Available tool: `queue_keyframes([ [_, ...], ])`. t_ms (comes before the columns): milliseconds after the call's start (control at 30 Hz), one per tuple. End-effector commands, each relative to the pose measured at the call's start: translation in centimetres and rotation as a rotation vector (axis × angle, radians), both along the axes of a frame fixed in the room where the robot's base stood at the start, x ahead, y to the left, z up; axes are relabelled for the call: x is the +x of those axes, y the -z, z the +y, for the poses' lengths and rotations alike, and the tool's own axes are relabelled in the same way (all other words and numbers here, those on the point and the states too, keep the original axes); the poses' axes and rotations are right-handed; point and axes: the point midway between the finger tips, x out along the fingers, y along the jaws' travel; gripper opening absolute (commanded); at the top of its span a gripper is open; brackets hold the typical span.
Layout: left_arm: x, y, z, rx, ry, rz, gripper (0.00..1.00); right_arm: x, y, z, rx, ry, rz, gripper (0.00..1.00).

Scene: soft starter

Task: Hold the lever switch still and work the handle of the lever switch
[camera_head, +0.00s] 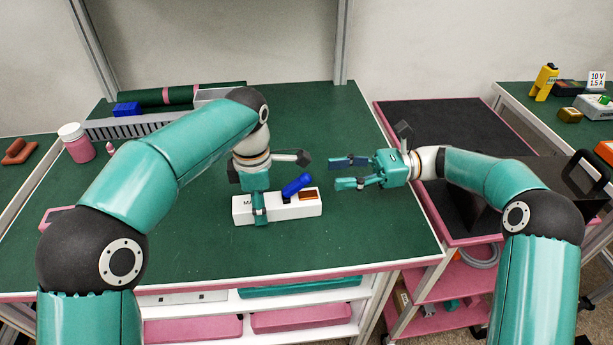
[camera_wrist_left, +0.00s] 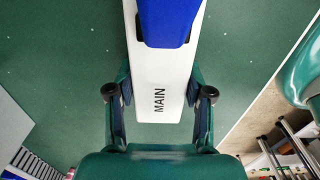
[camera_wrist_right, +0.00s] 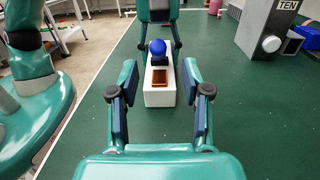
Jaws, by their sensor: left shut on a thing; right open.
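The lever switch (camera_head: 304,209) is a long white box lying on the green table, with a blue handle (camera_head: 297,185) tilted up to the right and an orange-brown window near its right end. My left gripper (camera_head: 260,215) is shut on the box's left end from above; in the left wrist view its fingers (camera_wrist_left: 160,100) flank the white body (camera_wrist_left: 158,75) beside the word MAIN. My right gripper (camera_head: 345,172) is open and empty, to the right of the switch and apart from it. In the right wrist view the blue handle (camera_wrist_right: 159,48) shows end-on between the open fingers (camera_wrist_right: 160,95).
A pink-bodied bottle (camera_head: 77,143) stands at the left. A pink cart (camera_head: 440,115) adjoins the table's right edge.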

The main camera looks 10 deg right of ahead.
Motion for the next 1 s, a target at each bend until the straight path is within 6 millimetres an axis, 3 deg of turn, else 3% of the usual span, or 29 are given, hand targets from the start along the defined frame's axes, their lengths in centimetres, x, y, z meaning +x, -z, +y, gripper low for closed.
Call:
queue_keyframes([
  [600,0.0,-0.1,0.0,-0.001,0.0,-0.001,0.05,-0.5,0.0,7.2,-0.007,0.004,0.001,0.48],
  [933,0.0,-0.1,0.0,-0.001,0.0,-0.001,0.05,-0.5,0.0,7.6,-0.006,0.004,0.001,0.48],
  [1000,0.0,-0.1,0.0,-0.001,0.0,-0.001,0.05,-0.5,0.0,7.6,-0.006,0.004,0.001,0.38],
])
